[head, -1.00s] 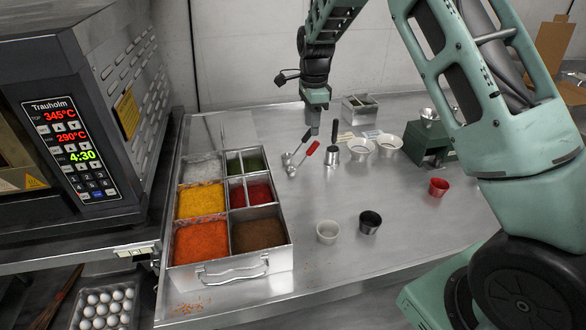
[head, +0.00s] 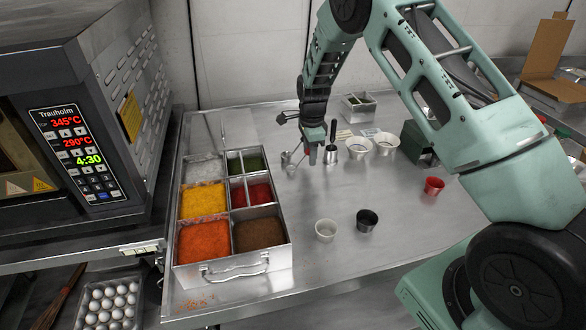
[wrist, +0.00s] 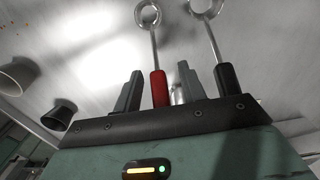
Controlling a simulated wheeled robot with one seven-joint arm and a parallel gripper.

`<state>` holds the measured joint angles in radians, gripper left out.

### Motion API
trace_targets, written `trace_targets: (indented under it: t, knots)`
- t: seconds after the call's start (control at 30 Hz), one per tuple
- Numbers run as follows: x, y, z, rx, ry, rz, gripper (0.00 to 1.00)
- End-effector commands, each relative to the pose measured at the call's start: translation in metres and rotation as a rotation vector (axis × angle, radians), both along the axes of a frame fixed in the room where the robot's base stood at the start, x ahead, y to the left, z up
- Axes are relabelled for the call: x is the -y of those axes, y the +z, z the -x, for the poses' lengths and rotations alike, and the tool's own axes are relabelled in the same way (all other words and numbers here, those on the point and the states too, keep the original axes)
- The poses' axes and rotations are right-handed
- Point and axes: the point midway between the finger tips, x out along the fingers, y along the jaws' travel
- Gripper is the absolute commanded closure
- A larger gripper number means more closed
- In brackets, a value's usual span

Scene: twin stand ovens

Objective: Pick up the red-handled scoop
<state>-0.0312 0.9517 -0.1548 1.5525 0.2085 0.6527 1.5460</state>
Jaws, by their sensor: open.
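The red-handled scoop (wrist: 158,86) lies on the steel counter. In the wrist view its red handle stands between the two fingers of my gripper (wrist: 160,92), with its metal shaft and round end beyond. My gripper is open, and a gap shows on each side of the handle. In the head view my gripper (head: 320,158) is low over the counter and hides the red handle. A black-handled scoop (wrist: 228,78) lies close by, just outside the right finger in the wrist view.
A steel tray of colored toppings (head: 277,262) stands left of my gripper. Small cups (head: 326,229) stand nearer, and a red cup (head: 433,186) is at right.

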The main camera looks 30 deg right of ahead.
Motion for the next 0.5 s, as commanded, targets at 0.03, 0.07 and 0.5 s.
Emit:
trace_targets:
  t: [0.03,0.07,0.5]
  knots:
    - [-0.0002,0.0000,-0.0001,0.000,0.000,0.000,0.59]
    - [-0.0002,0.0000,0.0000,0.000,0.000,0.000,0.59]
    - [-0.0003,0.0005,-0.0001,0.000,0.001,0.000,1.00]
